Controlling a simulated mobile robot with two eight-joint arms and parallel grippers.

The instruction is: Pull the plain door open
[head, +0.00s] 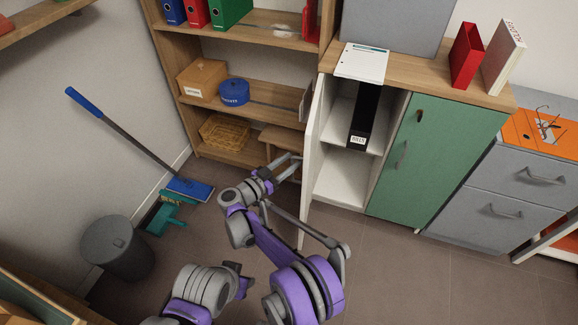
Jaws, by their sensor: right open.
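The plain door (313,130) is white and stands swung out from the left side of the cabinet, seen almost edge-on. The white compartment behind it (342,182) is open to view, with a black binder (364,116) on its shelf. My right gripper (294,165) is open and empty, just left of the door, on its outer side. I cannot tell whether its fingertips touch the door. My left arm shows at the bottom; its gripper (240,281) seems to be there, but its jaws are unclear.
A green door (436,157) is shut on the cabinet's right half. A bookshelf (246,155) and a small wooden stool (281,135) stand behind my right gripper. Floor in front of the cabinet is clear.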

